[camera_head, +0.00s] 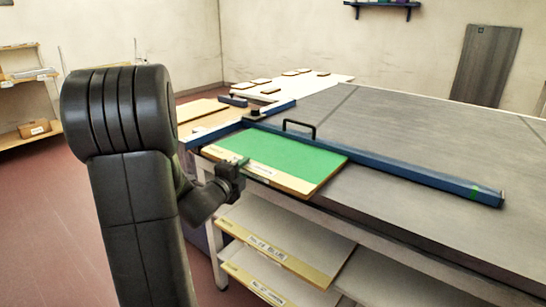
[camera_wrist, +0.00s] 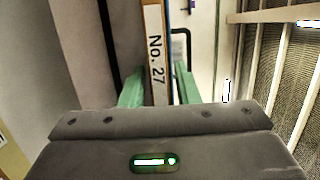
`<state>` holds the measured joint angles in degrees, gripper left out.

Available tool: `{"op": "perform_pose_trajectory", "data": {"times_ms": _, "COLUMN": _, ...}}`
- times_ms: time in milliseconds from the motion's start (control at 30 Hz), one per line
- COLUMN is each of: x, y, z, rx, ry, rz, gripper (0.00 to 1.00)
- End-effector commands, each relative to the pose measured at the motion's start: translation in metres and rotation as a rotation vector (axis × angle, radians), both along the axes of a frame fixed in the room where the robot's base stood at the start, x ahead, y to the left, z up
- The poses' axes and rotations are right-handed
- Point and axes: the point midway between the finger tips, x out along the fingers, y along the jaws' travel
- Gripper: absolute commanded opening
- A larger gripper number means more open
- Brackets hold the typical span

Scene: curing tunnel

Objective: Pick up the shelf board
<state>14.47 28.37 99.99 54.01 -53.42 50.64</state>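The shelf board (camera_head: 280,158) has a green top and a pale wooden front edge with a white label. It lies flat at the near left corner of the grey table, against the blue rail. My gripper (camera_head: 235,168) is at its front edge, near the left end. In the wrist view, the board's edge (camera_wrist: 156,90) reads "No. 27" and runs between the two green fingers of my gripper (camera_wrist: 158,88). A narrow gap shows between the edge and the right finger, so the gripper looks open around it. The left finger is very close; contact cannot be told.
The blue rail (camera_head: 380,166) with a black handle (camera_head: 299,127) crosses the grey table (camera_head: 420,130). Labelled boards (camera_head: 285,243) lie on shelves below. A white table (camera_head: 325,88) with small wooden pieces stands behind. Red floor at left is clear.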

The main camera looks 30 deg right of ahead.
Motion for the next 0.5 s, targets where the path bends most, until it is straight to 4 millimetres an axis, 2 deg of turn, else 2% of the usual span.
{"op": "perform_pose_trajectory", "data": {"times_ms": 33, "x": -0.0001, "y": 0.0002, "z": 0.0000, "rx": 0.000, "ry": 0.000, "rz": 0.000, "gripper": 0.18}}
{"op": "perform_pose_trajectory", "data": {"times_ms": 133, "x": 0.0000, "y": 0.0002, "z": 0.0000, "rx": 0.000, "ry": 0.000, "rz": 0.000, "gripper": 0.00}}
{"op": "perform_pose_trajectory", "data": {"times_ms": 500, "x": 0.0002, "y": 0.0000, "z": 0.0029, "rx": -0.004, "ry": -0.003, "rz": 0.000, "gripper": 0.00}}
